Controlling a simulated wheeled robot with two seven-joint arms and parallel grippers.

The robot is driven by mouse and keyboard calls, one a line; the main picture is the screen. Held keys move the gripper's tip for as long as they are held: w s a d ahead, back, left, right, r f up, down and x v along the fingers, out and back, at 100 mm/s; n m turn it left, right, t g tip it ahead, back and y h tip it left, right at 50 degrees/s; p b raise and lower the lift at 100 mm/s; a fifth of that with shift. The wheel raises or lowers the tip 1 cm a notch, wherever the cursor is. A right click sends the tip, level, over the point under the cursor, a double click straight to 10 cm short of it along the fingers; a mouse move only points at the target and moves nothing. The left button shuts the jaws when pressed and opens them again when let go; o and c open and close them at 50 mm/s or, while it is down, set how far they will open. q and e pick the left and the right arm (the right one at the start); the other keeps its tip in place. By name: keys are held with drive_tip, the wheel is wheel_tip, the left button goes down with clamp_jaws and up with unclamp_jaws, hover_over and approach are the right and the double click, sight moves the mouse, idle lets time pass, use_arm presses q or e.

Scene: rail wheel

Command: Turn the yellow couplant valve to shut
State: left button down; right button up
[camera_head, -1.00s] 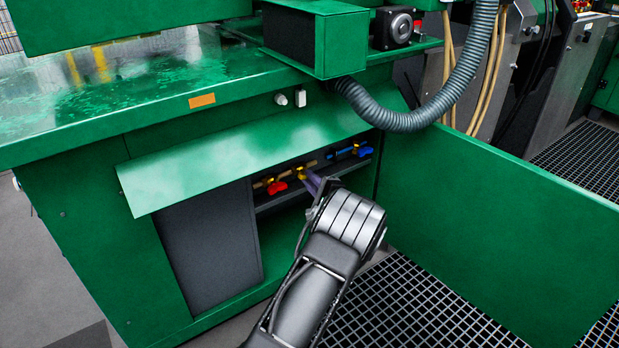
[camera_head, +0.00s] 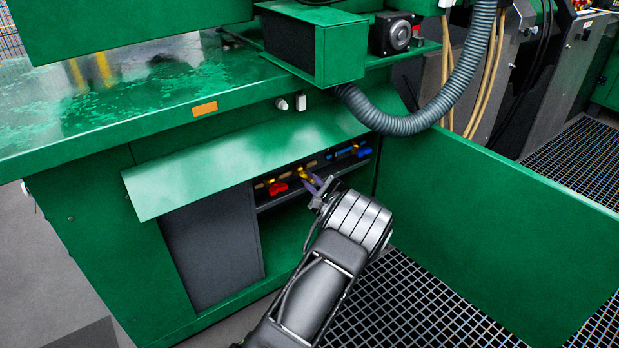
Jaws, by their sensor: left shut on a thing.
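The yellow couplant valve (camera_head: 304,173) sits in the recess under the green hood, in a row of valves. Only a small part of its yellow handle shows; the rest is behind my fingers. My left gripper (camera_head: 314,184), with purplish fingers, reaches up from below and is shut on the yellow valve handle. The exact angle of the handle is too small to tell. A red valve handle (camera_head: 278,188) is just left of it, and a blue valve handle (camera_head: 363,152) is to the right. My right gripper is not in view.
The sloped green hood (camera_head: 245,165) overhangs the valves closely. A dark panel (camera_head: 210,245) is left of the recess. A large green panel (camera_head: 490,235) stands right of my arm. A grey corrugated hose (camera_head: 405,122) hangs above. Floor grating (camera_head: 430,310) lies below.

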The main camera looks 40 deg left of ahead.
use_arm(q)
drive_tip(key=shift+m+p, duration=0.5)
drive_tip(key=shift+p, duration=0.05)
drive_tip(key=shift+m+g+p, duration=0.4)
drive_tip(key=shift+m+p, duration=0.3)
drive_tip(key=shift+m, duration=0.9)
